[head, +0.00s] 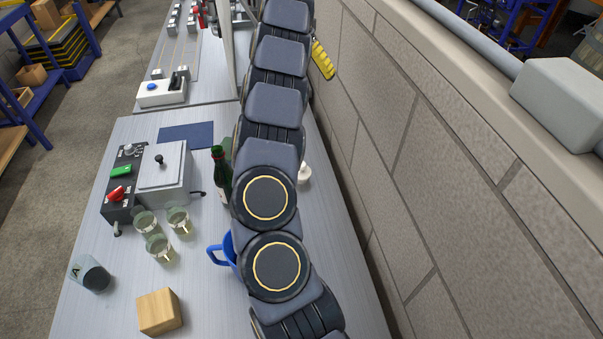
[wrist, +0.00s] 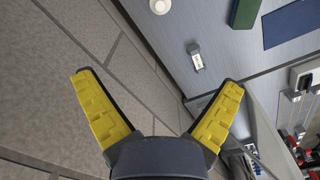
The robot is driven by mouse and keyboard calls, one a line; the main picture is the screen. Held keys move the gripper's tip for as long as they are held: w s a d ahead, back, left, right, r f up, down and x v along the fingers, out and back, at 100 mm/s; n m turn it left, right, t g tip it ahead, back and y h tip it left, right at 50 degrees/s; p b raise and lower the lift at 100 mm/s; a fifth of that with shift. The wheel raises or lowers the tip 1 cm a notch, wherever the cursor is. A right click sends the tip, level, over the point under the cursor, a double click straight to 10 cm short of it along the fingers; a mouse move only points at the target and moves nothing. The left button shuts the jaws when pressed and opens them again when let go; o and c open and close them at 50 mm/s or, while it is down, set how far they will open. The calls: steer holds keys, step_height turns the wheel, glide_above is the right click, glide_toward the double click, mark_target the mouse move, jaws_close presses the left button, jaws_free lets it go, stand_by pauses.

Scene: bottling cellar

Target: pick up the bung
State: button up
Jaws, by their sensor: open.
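A small white round thing (wrist: 162,6) lies at the top edge of the wrist view. It may be the bung, but I cannot tell for sure. A white thing (head: 304,173) at the right side of my arm in the head view looks like the same one, partly hidden by the arm. My gripper (wrist: 157,78) is open and empty, its yellow fingers spread wide, over the wall side of the bench and apart from that thing. In the head view only one yellow finger of my gripper (head: 322,60) shows beside the arm.
A block wall (head: 400,130) runs close along the bench's right side. A green bottle (head: 219,170) and blue mug (head: 224,250) stand by my arm. Several glasses (head: 178,221), a grey machine (head: 163,170) and a wooden block (head: 159,312) are leftward. A small grey-white piece (wrist: 196,60) lies on the bench.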

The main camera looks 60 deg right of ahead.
mark_target(301, 175)
step_height(301, 175, down, 33)
steer(key=shift+d+r, duration=0.1)
steer(key=shift+r, duration=0.1)
steer(key=c, duration=1.3)
steer(key=shift+r, duration=0.1)
